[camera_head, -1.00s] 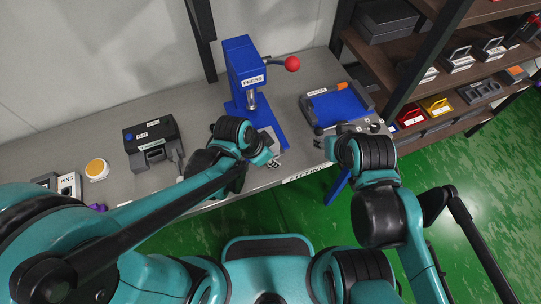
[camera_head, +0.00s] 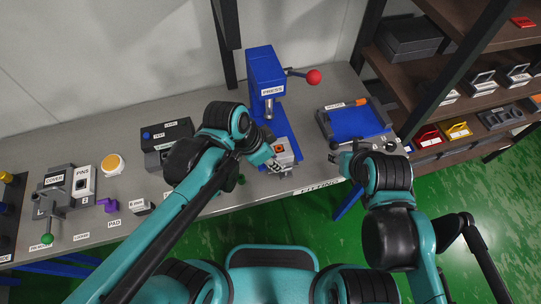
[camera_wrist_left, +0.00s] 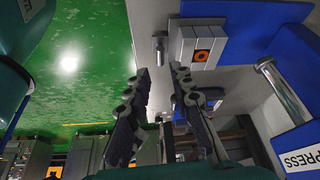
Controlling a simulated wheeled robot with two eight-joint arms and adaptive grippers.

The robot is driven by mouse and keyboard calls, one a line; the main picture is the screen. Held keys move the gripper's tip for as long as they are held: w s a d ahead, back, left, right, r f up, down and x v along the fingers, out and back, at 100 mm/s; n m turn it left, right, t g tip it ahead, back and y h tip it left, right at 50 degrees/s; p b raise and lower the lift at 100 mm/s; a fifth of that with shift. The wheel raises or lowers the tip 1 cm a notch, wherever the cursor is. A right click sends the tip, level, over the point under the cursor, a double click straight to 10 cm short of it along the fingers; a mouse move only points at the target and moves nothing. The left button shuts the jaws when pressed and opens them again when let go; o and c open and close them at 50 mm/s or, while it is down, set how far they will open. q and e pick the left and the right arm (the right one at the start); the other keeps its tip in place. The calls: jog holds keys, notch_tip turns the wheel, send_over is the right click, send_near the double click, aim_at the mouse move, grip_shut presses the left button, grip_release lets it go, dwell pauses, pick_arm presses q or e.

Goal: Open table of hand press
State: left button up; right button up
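The blue hand press (camera_head: 265,75), labelled PRESS, stands upright on the bench with a red-balled lever (camera_head: 313,77) at its right. Its grey table block (camera_head: 288,152), with an orange square on it, is at the front of the blue base; it also shows in the left wrist view (camera_wrist_left: 203,44). A short grey post (camera_wrist_left: 160,46) stands beside the block. My left gripper (camera_head: 273,166) is at the block's front left. In the wrist view its fingers (camera_wrist_left: 160,75) are apart and empty, with the post just beyond the tips. My right gripper (camera_head: 336,152) is near the bench's front edge; its fingers are unclear.
A blue fixture tray (camera_head: 350,122) lies right of the press. Dark boxes (camera_head: 167,135), an orange-topped button (camera_head: 113,163), a PINS box (camera_head: 83,183) and a vise-like fixture (camera_head: 52,195) stand to the left. Shelves (camera_head: 455,80) rise at the right. Green floor lies in front.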

pick_arm(q)
jog(key=shift+v, duration=1.05)
jog(key=shift+a, duration=0.1)
jog(key=a+n+t+y, duration=0.4)
jog(key=a+n, duration=0.8)
jog(key=a, duration=0.4)
jog(key=shift+w+a+t, duration=0.25)
jog(key=shift+t, duration=0.25)
jog(key=shift+r, duration=0.1)
dwell(0.3)
